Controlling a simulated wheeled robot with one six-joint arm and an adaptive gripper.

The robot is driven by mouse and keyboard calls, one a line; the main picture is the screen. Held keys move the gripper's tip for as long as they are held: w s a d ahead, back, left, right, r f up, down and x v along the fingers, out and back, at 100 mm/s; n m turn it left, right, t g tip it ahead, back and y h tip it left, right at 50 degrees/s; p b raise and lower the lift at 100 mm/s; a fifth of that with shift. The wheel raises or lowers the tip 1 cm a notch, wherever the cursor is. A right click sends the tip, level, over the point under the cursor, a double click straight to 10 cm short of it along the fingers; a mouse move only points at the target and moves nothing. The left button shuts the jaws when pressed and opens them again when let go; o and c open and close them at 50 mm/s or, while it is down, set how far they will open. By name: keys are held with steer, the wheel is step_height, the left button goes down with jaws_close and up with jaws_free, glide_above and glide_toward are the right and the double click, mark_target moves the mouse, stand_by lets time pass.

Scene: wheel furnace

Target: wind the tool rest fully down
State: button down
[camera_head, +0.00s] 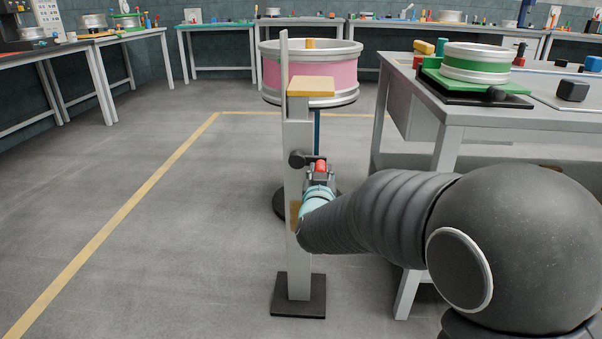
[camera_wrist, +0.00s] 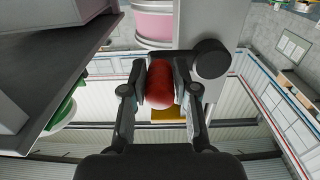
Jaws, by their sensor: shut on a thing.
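The tool rest stand is a pale grey upright post (camera_head: 299,262) on a dark square foot. The tool rest (camera_head: 311,84) is a yellow-topped plate at the post's upper end, next to a thin upright bar. A black round crank hub (camera_head: 297,159) sits on the post below it and also shows in the wrist view (camera_wrist: 212,58). A red handle knob (camera_head: 320,164) is just right of the hub. My gripper (camera_wrist: 160,84) is shut on the red knob (camera_wrist: 159,86), with a finger on each side. The crank arm between hub and knob is mostly hidden.
A pink and silver wheel (camera_head: 310,72) stands right behind the tool rest. A grey workbench (camera_head: 478,118) with a green-banded wheel (camera_head: 475,62) is close on the right. The floor left of the post is clear, with a yellow line (camera_head: 130,212).

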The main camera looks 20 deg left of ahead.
steer(key=f, duration=0.1)
steer(key=a, duration=0.1)
steer(key=f, duration=0.1)
steer(key=shift+s+a+f, duration=0.2)
steer(key=shift+a+f, duration=0.05)
steer(key=shift+f, duration=0.05)
steer(key=shift+d+r, duration=0.1)
steer(key=shift+s+a+f, duration=0.2)
steer(key=shift+a+f, duration=0.5)
steer(key=shift+a, duration=0.25)
steer(key=c, duration=1)
jaws_free()
steer(key=shift+c, duration=0.2)
steer(key=shift+d+f, duration=0.1)
steer(key=shift+d, duration=0.15)
